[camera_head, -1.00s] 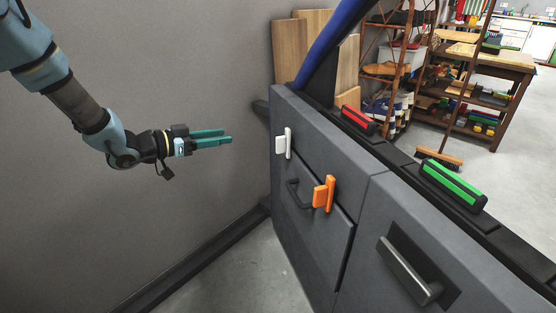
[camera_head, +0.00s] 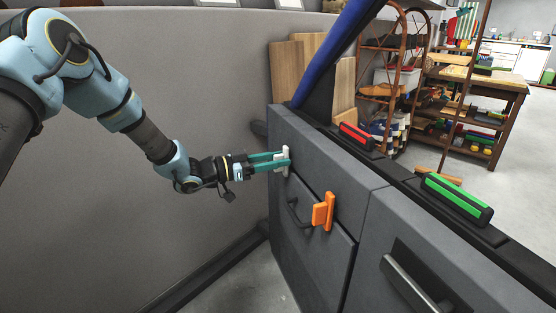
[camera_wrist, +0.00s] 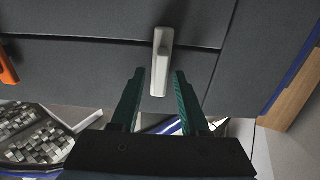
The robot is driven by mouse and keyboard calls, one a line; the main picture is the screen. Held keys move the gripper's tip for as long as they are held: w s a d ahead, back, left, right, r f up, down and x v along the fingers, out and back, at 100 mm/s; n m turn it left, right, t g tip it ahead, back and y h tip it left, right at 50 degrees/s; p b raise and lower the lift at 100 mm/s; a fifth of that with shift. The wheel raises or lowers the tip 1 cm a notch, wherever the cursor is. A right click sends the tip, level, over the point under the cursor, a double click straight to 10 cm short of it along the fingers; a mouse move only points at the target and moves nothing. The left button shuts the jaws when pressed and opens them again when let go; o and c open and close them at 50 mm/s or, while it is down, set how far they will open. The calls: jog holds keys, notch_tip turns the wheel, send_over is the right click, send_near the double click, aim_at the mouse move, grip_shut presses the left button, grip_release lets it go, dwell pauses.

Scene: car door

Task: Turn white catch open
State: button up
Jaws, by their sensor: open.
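The white catch (camera_head: 286,168) is on the grey door panel near its left edge; its lower part is partly hidden behind my gripper. In the wrist view the white catch (camera_wrist: 160,60) shows as a narrow upright bar. My gripper (camera_head: 288,160) is at the catch, its teal fingers pointing right toward the panel. In the wrist view the fingers (camera_wrist: 158,75) are spread, with the near end of the catch between their tips. The fingers show a gap to each side of it there.
An orange catch (camera_head: 323,210) sits right of and below the white one, beside a dark handle (camera_head: 297,212). A red block (camera_head: 355,137) and a green block (camera_head: 456,198) lie on the door's top ledge. Free space lies left of the door.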

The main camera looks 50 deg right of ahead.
jog(key=shift+s+d, duration=0.15)
jog(key=shift+d, duration=0.1)
